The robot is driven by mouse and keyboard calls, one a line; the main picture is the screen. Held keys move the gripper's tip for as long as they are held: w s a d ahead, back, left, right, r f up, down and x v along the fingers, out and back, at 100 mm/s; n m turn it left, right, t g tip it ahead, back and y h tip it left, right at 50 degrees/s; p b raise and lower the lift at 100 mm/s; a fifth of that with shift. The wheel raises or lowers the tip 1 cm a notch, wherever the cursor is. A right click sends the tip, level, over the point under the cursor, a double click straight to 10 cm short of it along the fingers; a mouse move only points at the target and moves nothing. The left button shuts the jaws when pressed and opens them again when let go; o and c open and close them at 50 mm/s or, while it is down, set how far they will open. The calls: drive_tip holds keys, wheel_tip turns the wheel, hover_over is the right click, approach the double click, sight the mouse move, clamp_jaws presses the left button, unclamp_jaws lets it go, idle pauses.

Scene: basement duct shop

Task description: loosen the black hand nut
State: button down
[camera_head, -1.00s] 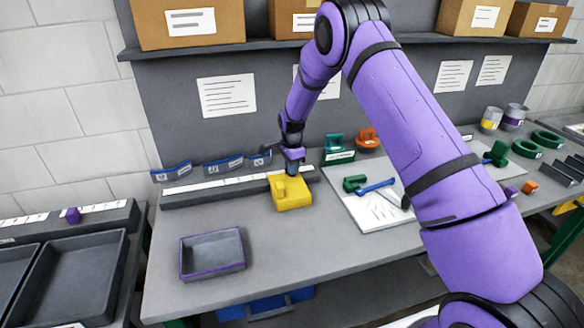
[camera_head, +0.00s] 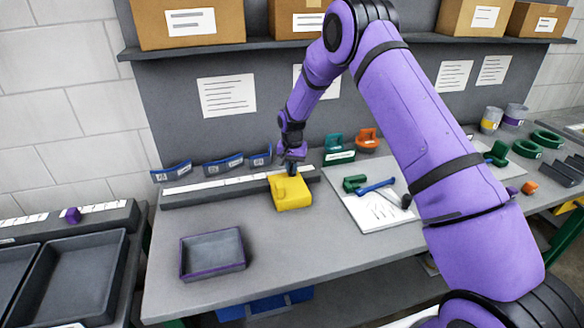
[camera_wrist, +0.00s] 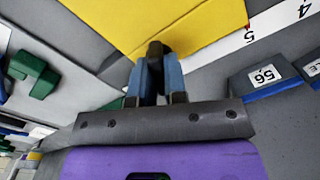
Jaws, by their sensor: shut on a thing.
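The yellow block (camera_head: 291,194) sits on the workbench near the front of the long labelled strip. My gripper (camera_head: 291,170) points down at the block's back edge. In the wrist view, my gripper (camera_wrist: 158,82) has its two blue-grey fingers shut on the black hand nut (camera_wrist: 155,48), a small dark piece that stands against the yellow block (camera_wrist: 150,22). The fingers cover most of the nut's sides. In the head view the nut is too small and too hidden by my gripper to make out.
A shallow grey tray (camera_head: 212,272) lies at the front left of the bench. Blue labelled bins (camera_head: 222,165) stand behind.

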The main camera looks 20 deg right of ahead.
drive_tip(key=n, duration=0.5)
drive_tip(key=shift+n, duration=0.3)
idle(0.4)
drive_tip(key=c, duration=1.2)
unclamp_jaws()
drive_tip(key=shift+o, duration=0.2)
wheel_tip(320, 180, up, 11)
drive_tip(key=shift+f, duration=0.1)
